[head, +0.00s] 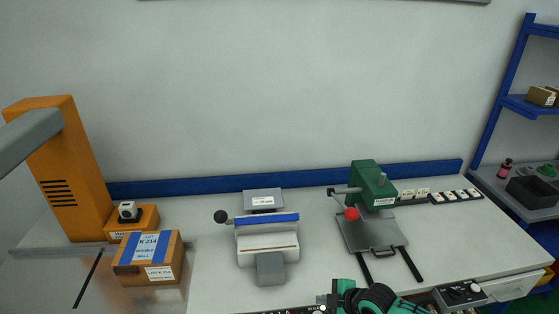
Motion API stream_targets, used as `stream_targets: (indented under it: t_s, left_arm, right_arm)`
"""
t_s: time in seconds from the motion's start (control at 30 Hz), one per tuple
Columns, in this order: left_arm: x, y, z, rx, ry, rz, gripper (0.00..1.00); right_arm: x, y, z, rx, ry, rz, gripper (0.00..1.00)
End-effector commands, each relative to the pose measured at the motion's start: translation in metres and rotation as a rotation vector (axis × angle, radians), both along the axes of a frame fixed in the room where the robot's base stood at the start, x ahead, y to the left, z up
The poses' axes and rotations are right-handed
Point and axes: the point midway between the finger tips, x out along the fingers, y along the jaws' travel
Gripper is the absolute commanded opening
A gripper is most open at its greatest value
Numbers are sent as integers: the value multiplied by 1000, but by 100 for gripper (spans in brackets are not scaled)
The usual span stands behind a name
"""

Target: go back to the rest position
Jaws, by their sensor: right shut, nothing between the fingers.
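My right gripper (324,300) is low at the bottom edge of the head view, right of centre. Its teal and black wrist lies to its right, and the fingers point left. The fingers are shut with nothing visible between them. They are in front of the bench's near edge, apart from the machines on it. The lower part of the arm is cut off by the frame. My left gripper is not in view.
A control box (460,294) sits right of my wrist. Blue shelving (500,95) stands at right.

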Motion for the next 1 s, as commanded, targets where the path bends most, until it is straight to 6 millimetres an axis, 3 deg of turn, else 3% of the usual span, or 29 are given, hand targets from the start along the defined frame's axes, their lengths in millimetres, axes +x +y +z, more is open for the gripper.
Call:
stream_targets:
  t_s: [0.17, 0.3, 0.43, 0.57, 0.7, 1.0]
  left_arm:
    - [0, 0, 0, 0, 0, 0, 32]
    - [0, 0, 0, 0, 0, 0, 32]
    - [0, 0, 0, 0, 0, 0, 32]
    - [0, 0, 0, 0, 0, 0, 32]
    - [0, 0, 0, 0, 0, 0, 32]
    - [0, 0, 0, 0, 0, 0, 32]
  right_arm:
    - [-33, 30, 0, 44, 67, -32, 0]
    - [-77, 57, 8, 98, 164, -129, 0]
    - [-115, 63, 19, 137, 257, -275, 0]
    - [-151, 50, 30, 165, 349, -467, 0]
    - [-188, 24, 39, 177, 438, -690, 0]
    - [-246, -25, 51, 167, 548, -1034, 0]
